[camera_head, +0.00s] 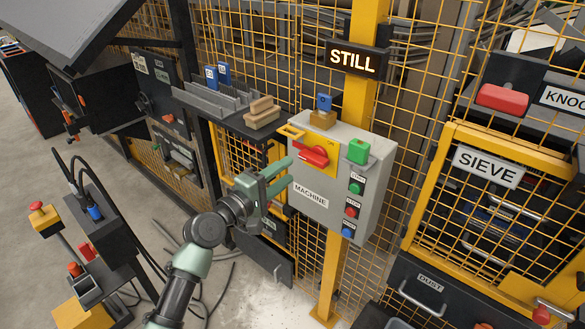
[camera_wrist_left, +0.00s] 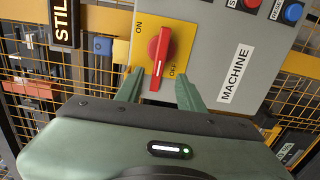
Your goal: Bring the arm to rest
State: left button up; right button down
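My left gripper (camera_head: 289,171) is open in front of the grey machine box (camera_head: 345,220), its fingers pointing at the yellow switch plate (camera_head: 328,165). The red rotary handle (camera_head: 314,155) sits on that plate. In the left wrist view, the handle (camera_wrist_left: 160,50) stands nearly upright in the picture, its white-marked end beside the word OFF. This end shows between the two fingertips (camera_wrist_left: 157,82), with a gap on both sides; the fingers do not grip it. How far they are from it in depth I cannot tell. My right gripper is not in view.
A lit STILL sign (camera_head: 353,58) hangs on the yellow post. The SIEVE cage (camera_head: 487,166) stands at right.

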pick_arm(q)
jog(key=shift+s+a, duration=0.1)
jog(key=shift+s, duration=0.05)
jog(key=s+a+f+m+g+y, duration=0.1)
jog(key=a+f+y, duration=0.1)
jog(key=f, duration=1)
jog(key=s+a+f+g+y, duration=0.2)
jog(key=a+f+y, duration=0.1)
jog(key=f, duration=0.9)
jog(key=s+a+f+m+g+y, duration=0.1)
jog(key=s+a+f+m+g, duration=0.1)
jog(key=s+f, duration=0.7)
jog(key=s+a+f+m+g+y, duration=0.25)
jog(key=s+f, duration=0.25)
jog(key=f, duration=0.7)
jog(key=s+a+f+m+g, duration=0.2)
jog(key=s+f, duration=0.4)
jog(key=s, duration=0.7)
jog(key=s+a+f+m+g+y, duration=0.1)
jog(key=s+f, duration=0.6)
jog(key=s, duration=0.7)
jog(key=s+a+f+m+g+y, duration=0.1)
jog(key=s+a+f+m+g, duration=0.2)
jog(key=s, duration=1)
notch_tip(320, 180, down, 4)
jog(key=shift+s+a+r+m, duration=0.1)
jog(key=shift+s+a+m, duration=0.15)
jog(key=shift+a+m, duration=0.6)
